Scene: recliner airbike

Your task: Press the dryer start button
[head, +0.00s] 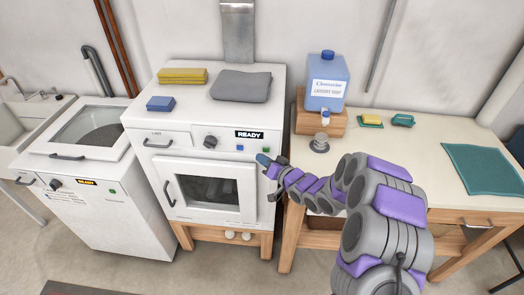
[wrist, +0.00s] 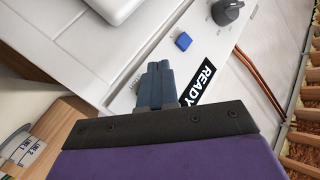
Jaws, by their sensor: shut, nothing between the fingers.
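My gripper (head: 263,159) is shut and empty, just below the green button in the head view. In the wrist view my gripper's fingers (wrist: 157,80) are together over the panel beside the READY display (wrist: 203,80). I cannot tell whether the fingertips touch the panel.
A top-loading washer (head: 90,175) stands left of the dryer. On the right, a table (head: 430,165) holds a soap jug (head: 326,85) on a wooden stand (head: 318,123). Folded cloths (head: 240,86) lie on the dryer top.

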